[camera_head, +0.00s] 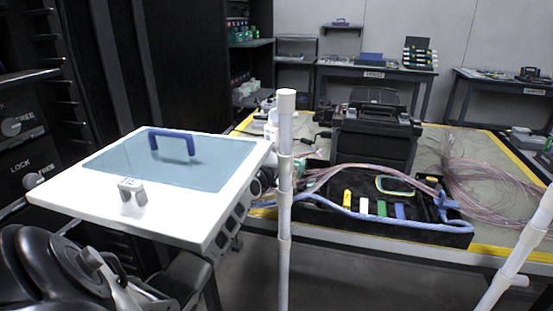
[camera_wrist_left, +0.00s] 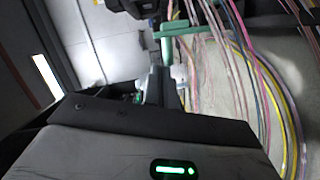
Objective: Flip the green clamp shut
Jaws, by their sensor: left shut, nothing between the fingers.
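In the left wrist view, a green clamp (camera_wrist_left: 181,31) shows at the top centre, a teal bar with a short upright part below it. Coloured cables pass beside and behind it. My left gripper (camera_wrist_left: 161,72) points at it from below, with its dark fingers shut and empty. The tips are close under the clamp; I cannot tell whether they touch it. Whether the clamp is open or closed is unclear. In the head view, a small green piece (camera_head: 381,208) lies in the black tray between white and blue ones; I cannot tell whether it is this clamp. My right gripper is not in view.
The black tray (camera_head: 440,238) lies at the front of the yellow-edged table (camera_head: 490,252). A black machine (camera_head: 373,135) stands behind it. Loose pink cables (camera_head: 480,185) spread to the right. A white box (camera_head: 80,195) with a blue handle is at left. White poles (camera_head: 285,200) stand in front.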

